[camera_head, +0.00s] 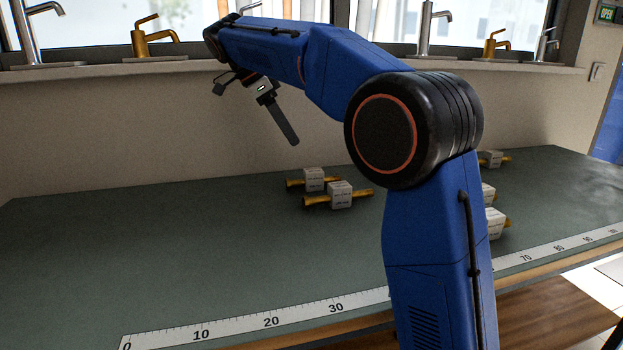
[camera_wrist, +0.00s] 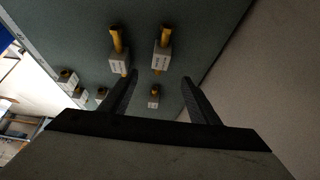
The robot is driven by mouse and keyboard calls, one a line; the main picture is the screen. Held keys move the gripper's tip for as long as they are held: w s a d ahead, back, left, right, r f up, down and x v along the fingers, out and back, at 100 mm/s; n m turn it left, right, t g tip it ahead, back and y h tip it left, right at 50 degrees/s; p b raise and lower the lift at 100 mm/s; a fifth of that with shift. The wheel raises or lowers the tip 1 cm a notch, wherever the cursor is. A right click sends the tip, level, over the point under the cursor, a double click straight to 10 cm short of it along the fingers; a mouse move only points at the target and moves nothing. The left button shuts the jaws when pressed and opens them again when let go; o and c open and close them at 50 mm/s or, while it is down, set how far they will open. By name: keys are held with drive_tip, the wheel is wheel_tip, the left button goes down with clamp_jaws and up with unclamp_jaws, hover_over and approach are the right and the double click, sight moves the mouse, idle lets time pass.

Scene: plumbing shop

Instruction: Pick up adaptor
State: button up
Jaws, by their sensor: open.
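Several alike adaptors, brass-coloured pieces each with a white printed block around the middle, lie on the green counter. In the head view two lie close together left of my arm, a nearer adaptor (camera_head: 341,194) and a farther adaptor (camera_head: 313,179). In the wrist view two adaptors lie side by side, a left one (camera_wrist: 119,57) and a right one (camera_wrist: 162,58); another adaptor (camera_wrist: 154,99) shows between the fingers. My gripper (camera_head: 288,136) hangs above the counter, up and left of the near pair. In the wrist view my gripper (camera_wrist: 160,79) is open with nothing held.
More adaptors (camera_head: 495,222) lie to the right, partly hidden by my arm. The counter (camera_head: 180,240) is clear on the left, with a ruler strip (camera_head: 270,322) along its front edge. A wall rises behind, with a sill of taps (camera_head: 150,42) above it.

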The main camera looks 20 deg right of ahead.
sight(310, 170)
drive_tip(key=x, duration=0.9)
drive_tip(key=shift+d+f, duration=0.1)
drive_tip(key=shift+f, duration=0.15)
drive_tip(key=shift+x, duration=2.9)
drive_tip(key=shift+w+f, duration=0.1)
drive_tip(key=c, duration=1.3)
